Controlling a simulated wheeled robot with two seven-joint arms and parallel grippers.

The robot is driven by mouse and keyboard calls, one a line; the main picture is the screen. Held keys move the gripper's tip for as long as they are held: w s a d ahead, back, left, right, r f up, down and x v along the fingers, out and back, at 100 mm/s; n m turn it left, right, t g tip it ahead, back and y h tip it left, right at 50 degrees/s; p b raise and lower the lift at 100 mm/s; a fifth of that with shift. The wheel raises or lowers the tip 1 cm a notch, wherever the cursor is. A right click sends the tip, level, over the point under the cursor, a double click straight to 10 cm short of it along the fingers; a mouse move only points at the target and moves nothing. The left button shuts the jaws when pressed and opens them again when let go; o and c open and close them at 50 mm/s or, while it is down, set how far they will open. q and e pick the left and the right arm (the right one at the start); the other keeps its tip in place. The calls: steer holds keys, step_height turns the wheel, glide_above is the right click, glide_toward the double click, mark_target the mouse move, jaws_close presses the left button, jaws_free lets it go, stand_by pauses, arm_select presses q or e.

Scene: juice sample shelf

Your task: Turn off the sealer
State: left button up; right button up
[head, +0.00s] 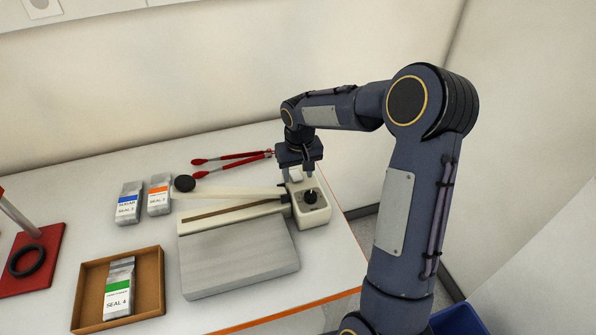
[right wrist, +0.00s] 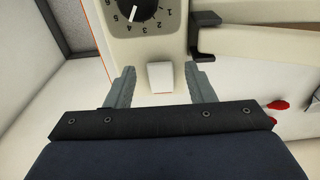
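The sealer (head: 240,262) is a pale machine with a long arm and a grey plate, standing on the table. Its control box carries a black dial (head: 310,197) at the right end; the numbered dial also shows in the right wrist view (right wrist: 146,12). A small white switch (right wrist: 160,77) sticks out at the edge of the box. My right gripper (head: 298,176) is over the back of the control box. In the right wrist view its fingers (right wrist: 159,70) are apart, one on each side of the switch, with visible gaps. My left gripper is not in view.
Red-handled tongs (head: 232,159) lie behind the sealer. Two pouches, blue-labelled (head: 127,203) and orange-labelled (head: 159,195), and a black disc (head: 185,183) are left of it. A brown tray (head: 151,261) holds a green-labelled pouch (head: 119,288). A red-based stand (head: 45,263) is far left.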

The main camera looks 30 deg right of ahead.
steer(key=shift+r, duration=0.15)
step_height(320, 180, up, 8)
steer(key=b, duration=0.1)
steer(key=shift+s+f, duration=0.25)
steer(key=shift+s, duration=0.15)
steer(key=shift+a, duration=0.1)
steer(key=s+a+r+t+y, duration=0.1)
steer(key=s+a+r, duration=0.2)
steer(key=s, duration=0.5)
steer(key=s+a+r+t+y, duration=0.1)
steer(key=s+a+r, duration=0.15)
steer(key=s, duration=0.55)
steer(key=s+a+f+t+y, duration=0.1)
steer(key=s+a+f, duration=0.1)
steer(key=s, duration=0.3)
steer(key=s+a+f+n+t+y, duration=0.1)
steer(key=s+a+f, duration=0.1)
steer(key=s+a, duration=0.2)
steer(key=shift+s, duration=0.5)
